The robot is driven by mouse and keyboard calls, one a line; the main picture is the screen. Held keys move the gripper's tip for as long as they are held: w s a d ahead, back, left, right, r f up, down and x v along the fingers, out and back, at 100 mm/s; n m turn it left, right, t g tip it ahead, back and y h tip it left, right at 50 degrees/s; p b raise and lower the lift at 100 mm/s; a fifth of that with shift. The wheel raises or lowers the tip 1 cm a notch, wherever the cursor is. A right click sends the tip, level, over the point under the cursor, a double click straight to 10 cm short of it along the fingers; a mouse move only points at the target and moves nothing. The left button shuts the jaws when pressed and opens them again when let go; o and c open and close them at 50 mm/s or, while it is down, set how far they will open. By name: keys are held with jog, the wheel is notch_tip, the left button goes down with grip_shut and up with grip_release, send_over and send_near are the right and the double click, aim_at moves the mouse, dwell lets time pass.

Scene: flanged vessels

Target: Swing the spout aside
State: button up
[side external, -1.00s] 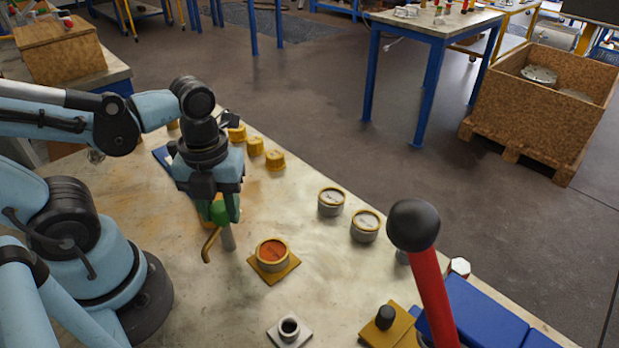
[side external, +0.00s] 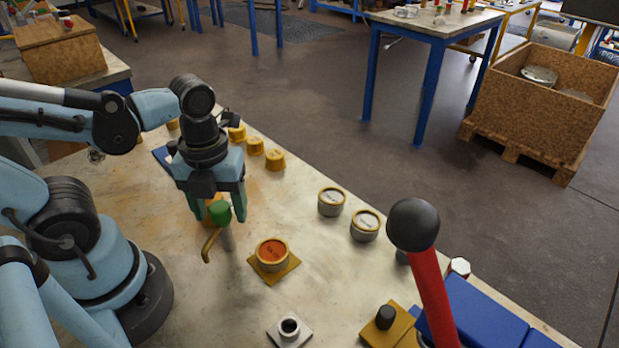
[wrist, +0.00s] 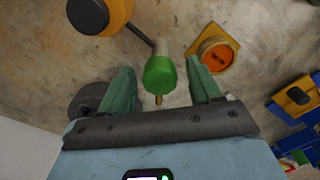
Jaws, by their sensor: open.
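The spout is a bent brass tube (side external: 209,243) with its open end hanging down, beside a grey post (side external: 229,241). A green knob (side external: 220,212) sits on top, and it also shows in the wrist view (wrist: 160,75). My gripper (side external: 219,206) points down over the knob with its fingers apart. In the wrist view the fingers (wrist: 160,72) stand to the left and right of the knob with gaps, holding nothing. Only a small brass tip shows below the knob there; the rest of the spout is hidden.
An orange-topped round vessel (side external: 272,254) on a yellow square plate stands to the right of the spout. A yellow-orange body (wrist: 100,14) with a black cap is close by. Two grey lidded pots (side external: 331,201) stand further right. A red lever (side external: 433,295) rises in front.

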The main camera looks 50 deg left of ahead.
notch_tip(320, 180, up, 12)
dwell(0.7)
jog(key=shift+f, duration=0.1)
jog(key=w+f+n+t, duration=0.2)
jog(key=w+n+t, duration=0.1)
jog(key=n, duration=1)
jog(key=w+a+f+n+t, duration=0.1)
jog(key=w+f+n+t, duration=0.2)
jog(key=n, duration=1.1)
jog(key=w+t, duration=0.1)
jog(key=w, duration=0.2)
jog(key=shift+w+a+f, duration=0.2)
jog(key=shift+a+f, duration=0.05)
jog(key=shift+f, duration=0.1)
